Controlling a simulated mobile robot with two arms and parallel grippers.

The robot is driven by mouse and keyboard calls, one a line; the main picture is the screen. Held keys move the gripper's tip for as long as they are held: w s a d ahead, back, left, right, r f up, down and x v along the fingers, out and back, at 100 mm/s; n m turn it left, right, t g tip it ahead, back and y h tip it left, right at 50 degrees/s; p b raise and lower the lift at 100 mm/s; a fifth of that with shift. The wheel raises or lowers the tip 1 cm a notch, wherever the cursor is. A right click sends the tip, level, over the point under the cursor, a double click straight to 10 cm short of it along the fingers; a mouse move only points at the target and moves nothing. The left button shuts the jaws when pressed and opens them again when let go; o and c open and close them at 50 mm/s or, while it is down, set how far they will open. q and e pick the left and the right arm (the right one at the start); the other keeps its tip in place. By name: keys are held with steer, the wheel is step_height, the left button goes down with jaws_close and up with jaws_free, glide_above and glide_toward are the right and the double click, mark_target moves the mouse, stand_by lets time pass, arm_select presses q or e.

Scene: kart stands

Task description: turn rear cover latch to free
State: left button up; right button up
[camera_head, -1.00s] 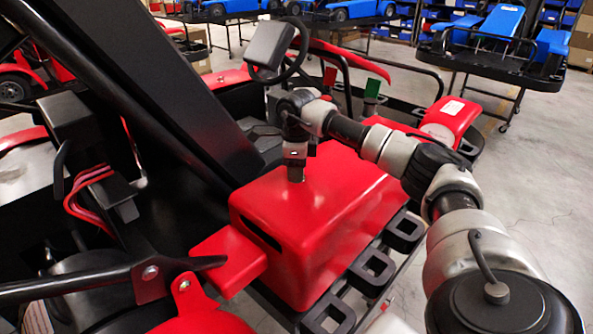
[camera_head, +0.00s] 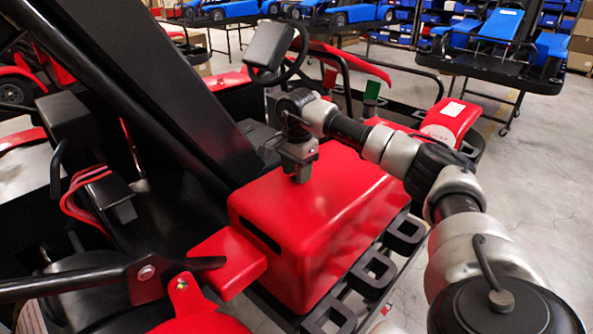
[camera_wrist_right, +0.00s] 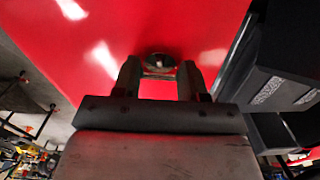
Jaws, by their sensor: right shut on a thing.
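The red cover (camera_head: 330,225) is a large box-like hood on the kart, seen in the middle of the head view. My right gripper (camera_head: 301,178) points straight down at the top of the cover. In the right wrist view the cover's red surface (camera_wrist_right: 185,25) fills the upper middle. A small round metallic latch (camera_wrist_right: 157,61) shows there between the two fingertips of my right gripper (camera_wrist_right: 158,72), which is shut on it. In the head view the latch is hidden by the gripper. My left gripper is not in view.
A black slanted frame beam (camera_head: 150,90) stands left of the cover. The steering wheel and a dark box (camera_head: 270,46) are behind the gripper. Black loop brackets (camera_head: 372,272) line the cover's right side. Blue karts on stands (camera_head: 500,50) are in the background, with open floor at right.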

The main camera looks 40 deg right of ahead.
steer(key=shift+r+n, duration=0.15)
steer(key=shift+n, duration=0.45)
steer(key=o, duration=0.9)
step_height(320, 180, up, 11)
steer(key=shift+f+b, duration=0.15)
steer(key=shift+b, duration=1.1)
